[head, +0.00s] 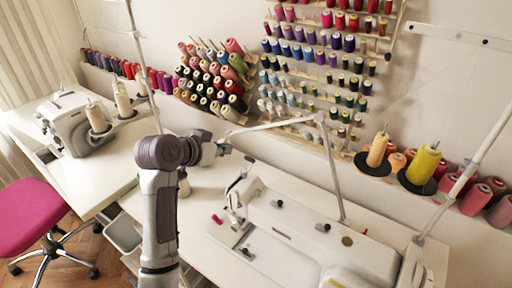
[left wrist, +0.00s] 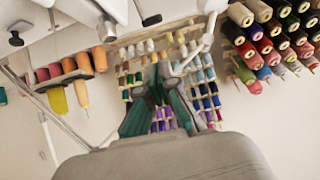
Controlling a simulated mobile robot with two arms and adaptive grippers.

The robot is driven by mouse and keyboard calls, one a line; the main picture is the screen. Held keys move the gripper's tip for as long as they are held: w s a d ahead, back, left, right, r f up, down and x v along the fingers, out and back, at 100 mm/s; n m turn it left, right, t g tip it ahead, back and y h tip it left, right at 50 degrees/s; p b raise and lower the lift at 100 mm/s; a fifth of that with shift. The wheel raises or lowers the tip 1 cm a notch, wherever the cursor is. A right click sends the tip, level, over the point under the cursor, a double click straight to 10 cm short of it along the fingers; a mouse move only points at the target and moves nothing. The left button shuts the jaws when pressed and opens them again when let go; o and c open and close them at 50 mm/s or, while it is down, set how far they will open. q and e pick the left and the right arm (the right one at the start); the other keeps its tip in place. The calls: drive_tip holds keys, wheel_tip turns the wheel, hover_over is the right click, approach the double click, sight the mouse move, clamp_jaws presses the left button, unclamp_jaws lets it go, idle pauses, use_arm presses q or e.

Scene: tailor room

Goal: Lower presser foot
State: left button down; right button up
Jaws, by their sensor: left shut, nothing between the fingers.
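The white sewing machine (head: 300,235) lies on the table, its needle end (head: 236,200) toward the left. The presser foot is too small to make out there, and I cannot tell whether it is raised. My left gripper (head: 246,161) is just behind and above the needle end; I cannot tell whether it touches the machine. In the left wrist view the gripper (left wrist: 158,74) has its green-padded fingers together with nothing between them. Part of the white machine (left wrist: 75,15) shows at the top left of that view, with a dark knob (left wrist: 151,20). My right gripper is not in view.
A thread stand pole (head: 331,170) rises behind the machine. Yellow (head: 423,165) and peach spools stand at the right. A second machine (head: 70,130) is on the left table. Thread racks (head: 315,60) cover the wall. A pink chair (head: 28,212) is at the left.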

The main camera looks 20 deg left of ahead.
use_arm(q)
drive_tip(key=w+d+f+p, duration=0.2)
drive_tip(key=w+f, duration=0.6)
drive_tip(key=shift+d+f, duration=0.3)
drive_tip(key=shift+d, duration=0.1)
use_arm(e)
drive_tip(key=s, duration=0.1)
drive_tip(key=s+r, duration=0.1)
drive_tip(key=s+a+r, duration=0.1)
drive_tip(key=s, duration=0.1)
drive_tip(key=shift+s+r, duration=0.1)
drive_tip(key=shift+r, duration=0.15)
use_arm(q)
drive_tip(key=shift+s, duration=0.1)
